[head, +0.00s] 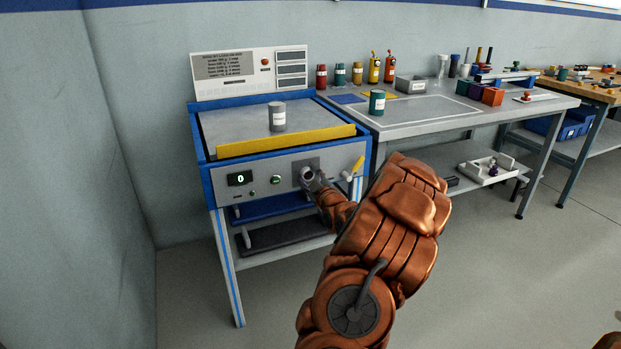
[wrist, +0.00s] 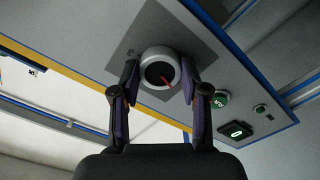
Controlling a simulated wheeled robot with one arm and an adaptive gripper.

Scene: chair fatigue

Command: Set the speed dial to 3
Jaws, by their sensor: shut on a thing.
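The speed dial (wrist: 160,70) is a round grey knob with a dark face and a red pointer, on a dark square plate in the wrist view. My gripper (wrist: 160,82) has one finger on each side of the dial and is shut on it. In the head view the dial (head: 307,173) sits on the machine's front panel, with my gripper (head: 316,183) at it and partly covering it. The display (head: 240,179) shows a green 0; it also shows in the wrist view (wrist: 236,130).
A yellow-handled lever (head: 356,166) is right of the dial. A grey canister (head: 277,116) stands on the machine top behind a yellow bar (head: 285,140). A workbench (head: 440,128) adjoins at right.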

